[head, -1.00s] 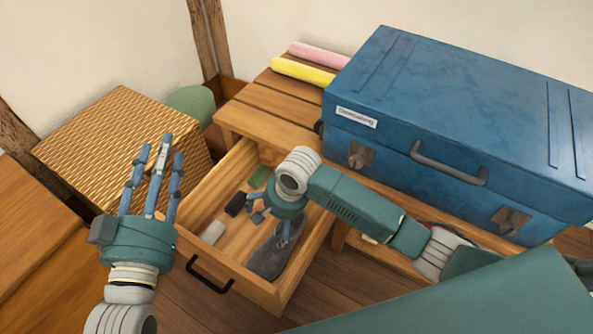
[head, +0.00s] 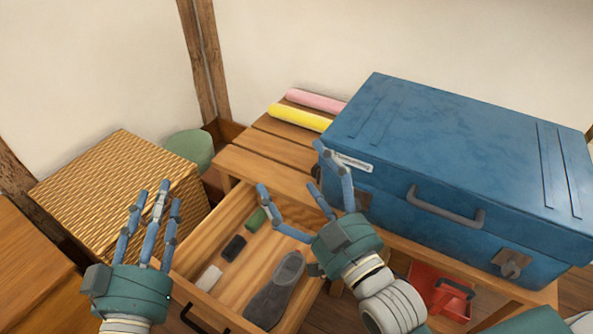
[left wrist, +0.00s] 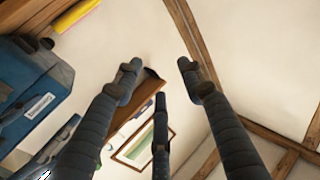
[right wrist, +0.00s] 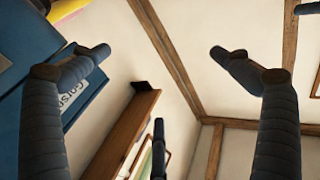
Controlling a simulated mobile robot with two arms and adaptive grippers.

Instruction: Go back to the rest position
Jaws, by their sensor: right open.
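My left gripper (head: 150,225) is at the left, fingers pointing up and apart, with nothing between them, in front of the woven basket. In the left wrist view its fingers (left wrist: 160,85) are spread and empty. My right gripper (head: 308,190) is open and empty, above the right edge of the open drawer and in front of the blue case. In the right wrist view its fingers (right wrist: 155,75) are spread wide against the wall.
The open wooden drawer (head: 228,208) also holds a green block (head: 257,219), a black block (head: 234,248) and a white block (head: 209,278). A blue case (head: 450,150) stands on the wooden bench, beside yellow (head: 300,117) and pink rolls. A woven basket (head: 110,190) stands left. A red container (head: 440,288) is below the bench.

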